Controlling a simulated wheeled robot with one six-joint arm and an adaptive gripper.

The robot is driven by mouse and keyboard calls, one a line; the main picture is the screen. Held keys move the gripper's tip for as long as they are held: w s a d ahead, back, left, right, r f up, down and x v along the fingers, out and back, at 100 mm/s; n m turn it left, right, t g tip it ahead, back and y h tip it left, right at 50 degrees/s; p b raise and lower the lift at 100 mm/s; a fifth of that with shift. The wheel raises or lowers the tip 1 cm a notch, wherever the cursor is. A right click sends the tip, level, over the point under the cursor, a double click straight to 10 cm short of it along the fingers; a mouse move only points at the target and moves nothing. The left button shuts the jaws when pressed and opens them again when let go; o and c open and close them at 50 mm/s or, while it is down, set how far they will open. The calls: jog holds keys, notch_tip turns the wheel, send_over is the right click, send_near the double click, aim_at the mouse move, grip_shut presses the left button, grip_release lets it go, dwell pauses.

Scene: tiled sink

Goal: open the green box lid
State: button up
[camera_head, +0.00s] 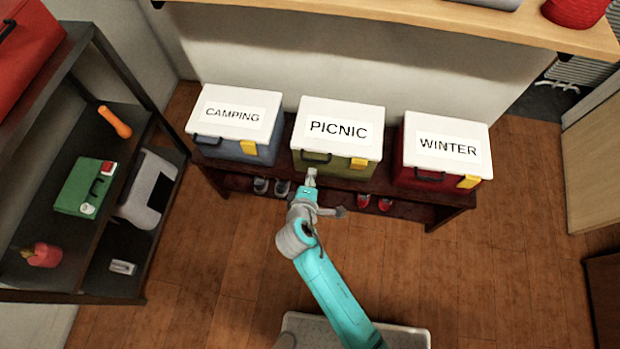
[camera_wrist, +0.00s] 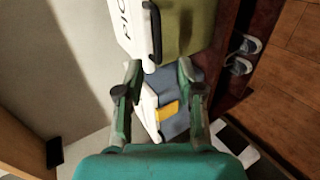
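The green box (camera_head: 349,172) has a white lid (camera_head: 340,114) labelled PICNIC and stands in the middle of three boxes on a low dark bench. The lid is closed, with a dark handle (camera_head: 316,157) and a yellow latch (camera_head: 359,163) at the front. My gripper (camera_head: 311,173) is just in front of the box, below the handle. In the wrist view, my gripper (camera_wrist: 160,64) has its fingers spread. The green box (camera_wrist: 187,22) and its dark handle (camera_wrist: 153,30) show just beyond the fingertips. I cannot tell whether they touch.
A blue CAMPING box (camera_head: 219,148) stands to the left and a red WINTER box (camera_head: 427,178) to the right. Shoes (camera_head: 272,187) sit beneath the bench. A dark shelf (camera_head: 125,62) at left holds a small green case (camera_head: 76,201). Open floor (camera_head: 480,270) lies at right.

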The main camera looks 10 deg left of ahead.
aim_at(315, 160)
jog(key=shift+x, duration=5.7)
jog(key=shift+w+a+r, duration=0.1)
jog(key=shift+a+r, duration=0.05)
jog(key=shift+a, duration=0.05)
jog(key=shift+c, duration=0.4)
grip_shut()
